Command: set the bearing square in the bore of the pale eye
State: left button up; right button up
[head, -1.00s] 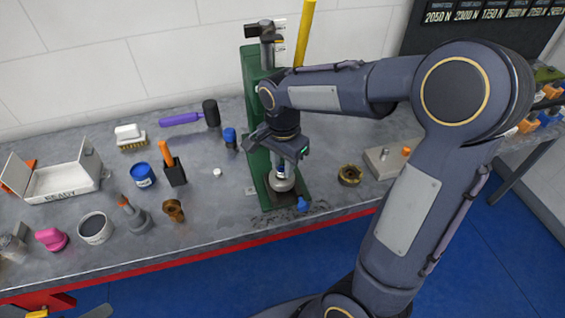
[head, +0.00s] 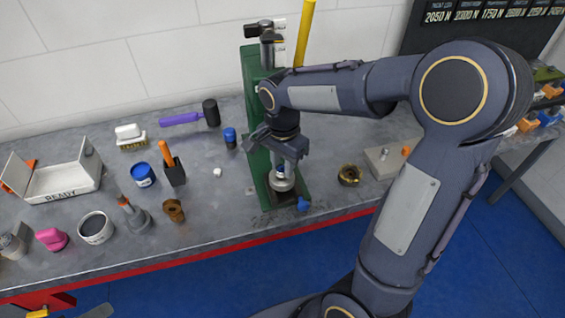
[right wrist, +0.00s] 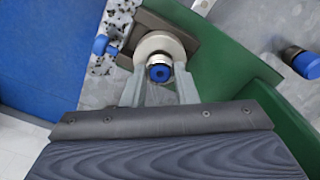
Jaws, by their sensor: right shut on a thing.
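The pale eye (head: 283,184) sits low in the green press on the bench. It shows as a pale ring in the right wrist view (right wrist: 153,42). My right gripper (right wrist: 160,76) points down over it, its two fingers shut on the small bearing (right wrist: 159,72), which has a blue ring and dark centre. The bearing is at the near side of the pale ring in the wrist view. Whether it is inside the bore or just above it, I cannot tell. In the head view the gripper (head: 282,166) hides most of the bearing. My left gripper is not in view.
The green press (head: 252,70) stands close behind and beside my right gripper. A blue knob (head: 303,204) is at its front. Cups and tools fill the left bench.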

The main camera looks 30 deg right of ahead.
pick_arm(q)
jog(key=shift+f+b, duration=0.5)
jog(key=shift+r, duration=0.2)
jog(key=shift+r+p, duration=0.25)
jog(key=shift+p, duration=0.2)
dwell(2.3)
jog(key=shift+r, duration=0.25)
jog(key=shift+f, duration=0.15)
dwell(2.1)
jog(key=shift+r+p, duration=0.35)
jog(key=shift+p, duration=0.1)
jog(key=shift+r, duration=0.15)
dwell(1.0)
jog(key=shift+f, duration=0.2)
